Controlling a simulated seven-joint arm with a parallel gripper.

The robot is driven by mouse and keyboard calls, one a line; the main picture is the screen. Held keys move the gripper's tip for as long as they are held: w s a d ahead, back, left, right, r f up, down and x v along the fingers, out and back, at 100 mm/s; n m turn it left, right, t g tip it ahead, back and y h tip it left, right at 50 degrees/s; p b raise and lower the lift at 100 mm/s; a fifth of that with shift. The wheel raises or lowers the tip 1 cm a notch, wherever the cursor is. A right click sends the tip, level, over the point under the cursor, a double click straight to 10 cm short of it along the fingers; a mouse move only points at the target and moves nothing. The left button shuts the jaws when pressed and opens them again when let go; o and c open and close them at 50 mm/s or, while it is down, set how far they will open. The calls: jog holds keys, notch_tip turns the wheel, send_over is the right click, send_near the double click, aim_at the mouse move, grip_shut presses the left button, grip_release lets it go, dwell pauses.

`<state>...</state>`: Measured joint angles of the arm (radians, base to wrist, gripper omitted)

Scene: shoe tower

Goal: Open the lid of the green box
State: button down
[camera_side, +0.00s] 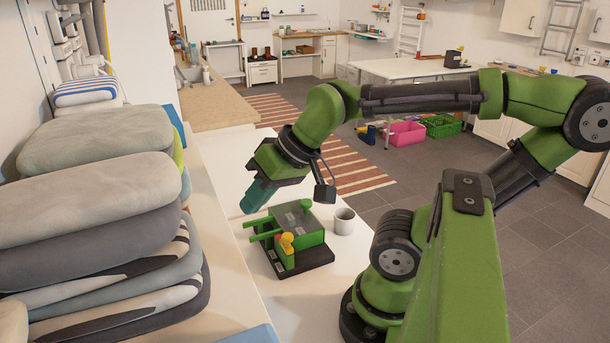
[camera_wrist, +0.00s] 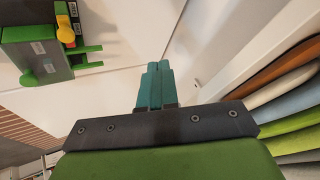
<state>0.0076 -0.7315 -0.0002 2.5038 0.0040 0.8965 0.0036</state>
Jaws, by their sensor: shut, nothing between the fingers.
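The green box (camera_side: 299,228) stands on a dark base on the white table, with a grey top panel, green handle-like bars on its left and a yellow-orange knob (camera_side: 286,240) at its front. In the wrist view the green box (camera_wrist: 30,55) is at the upper left, with its yellow knob (camera_wrist: 65,29) on the side. Whether its lid is shut I cannot tell for certain. My gripper (camera_side: 250,208) has teal fingers and is above and to the left of the box, apart from it. In the wrist view the fingers of my gripper (camera_wrist: 158,68) are together and empty.
A white cup (camera_side: 344,220) stands just right of the box. A tall stack of cushion-like shoe pieces (camera_side: 100,220) fills the left side; its edges show at the right of the wrist view (camera_wrist: 290,100). The white table (camera_side: 240,170) is clear behind the box.

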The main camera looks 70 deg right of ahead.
jog(key=shift+a+r, duration=0.1)
jog(key=shift+r, duration=0.2)
